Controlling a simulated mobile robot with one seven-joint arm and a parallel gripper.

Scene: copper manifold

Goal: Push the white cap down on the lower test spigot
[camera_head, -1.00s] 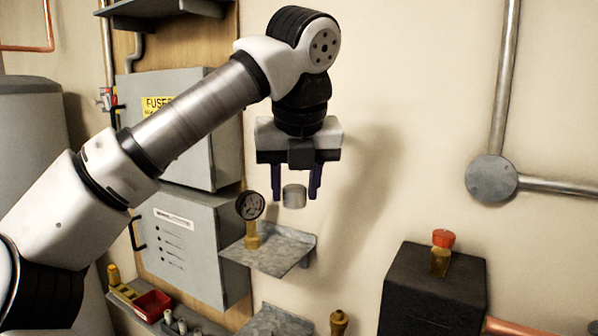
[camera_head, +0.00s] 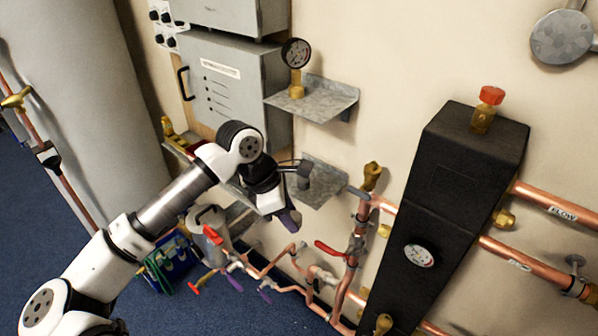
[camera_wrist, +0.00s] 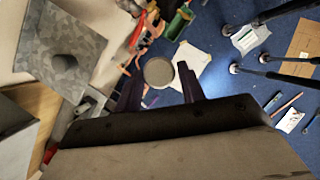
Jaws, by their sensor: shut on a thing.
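My gripper (camera_head: 290,218) points down and right in the head view, left of the copper pipes and apart from them. The cap is not clear in the head view. An upright brass spigot (camera_head: 371,176) stands on the copper pipework right of my gripper. Another brass fitting (camera_head: 383,323) shows at the bottom edge. I cannot tell for certain which one is the lower test spigot.
A black box (camera_head: 455,190) with a red-topped brass valve (camera_head: 491,96) stands at the right. Red-handled valves (camera_head: 328,249) and copper pipes lie below right of my gripper. Two metal shelves (camera_head: 325,97) project from the wall. Blue floor (camera_head: 60,215) is at the left.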

